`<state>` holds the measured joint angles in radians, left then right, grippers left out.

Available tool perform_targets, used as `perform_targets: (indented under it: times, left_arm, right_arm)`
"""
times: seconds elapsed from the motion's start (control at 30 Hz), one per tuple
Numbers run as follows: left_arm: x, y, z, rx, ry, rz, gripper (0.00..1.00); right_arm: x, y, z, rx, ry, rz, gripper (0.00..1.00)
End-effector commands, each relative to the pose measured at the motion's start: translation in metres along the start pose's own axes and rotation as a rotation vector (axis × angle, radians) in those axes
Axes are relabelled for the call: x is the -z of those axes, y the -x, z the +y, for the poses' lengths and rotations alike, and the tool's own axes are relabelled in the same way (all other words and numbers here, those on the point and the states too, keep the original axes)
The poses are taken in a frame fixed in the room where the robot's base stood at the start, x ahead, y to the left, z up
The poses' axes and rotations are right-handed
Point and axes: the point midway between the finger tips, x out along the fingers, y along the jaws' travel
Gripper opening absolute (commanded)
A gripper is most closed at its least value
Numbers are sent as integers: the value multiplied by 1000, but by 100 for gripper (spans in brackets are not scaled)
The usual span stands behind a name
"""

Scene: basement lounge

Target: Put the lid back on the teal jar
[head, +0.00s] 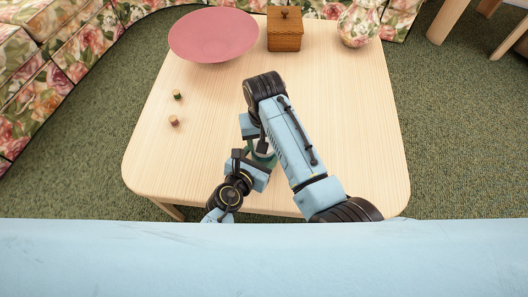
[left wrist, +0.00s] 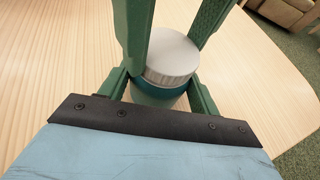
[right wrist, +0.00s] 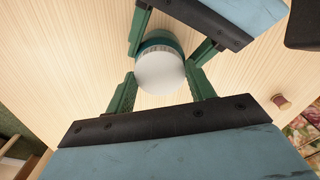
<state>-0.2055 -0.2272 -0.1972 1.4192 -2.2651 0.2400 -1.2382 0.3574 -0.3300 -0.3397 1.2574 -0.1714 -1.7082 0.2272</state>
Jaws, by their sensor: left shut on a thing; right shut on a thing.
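The teal jar (left wrist: 160,93) stands on the wooden table, mostly hidden by my arms in the head view (head: 262,153). My left gripper (left wrist: 158,98) is shut around the jar's body, low down. The white ribbed lid (left wrist: 172,57) is at the jar's mouth, with the teal rim directly below it; I cannot tell whether it is fully seated. My right gripper (right wrist: 163,76) is shut on the lid (right wrist: 160,72) from above, a finger on either side.
On the table (head: 350,120), a pink bowl (head: 213,35), a wooden box (head: 285,30) and a floral vase (head: 358,25) stand at the back. Two small spool-like pieces (head: 178,95) (head: 174,121) lie at the left. The table's right side is clear. A floral sofa (head: 35,90) borders the left.

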Motion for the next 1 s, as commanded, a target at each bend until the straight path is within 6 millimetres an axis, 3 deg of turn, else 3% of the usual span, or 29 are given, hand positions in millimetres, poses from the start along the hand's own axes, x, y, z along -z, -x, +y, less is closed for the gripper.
perform_targets:
  times: [0.3,0.33,0.5,0.77,1.0]
  left_arm:
    - [0,0,0,0,0,0,0]
    - [0,0,0,0,0,0,0]
    - [0,0,0,0,0,0,0]
    - [0,0,0,0,0,0,0]
    - [0,0,0,0,0,0,0]
  right_arm:
    - [0,0,0,0,-27,1,27]
    - [0,0,0,0,-26,1,55]
    - [0,0,0,0,-25,1,76]
    - [0,1,0,0,-24,1,76]
    - [1,29,0,0,-24,4,76]
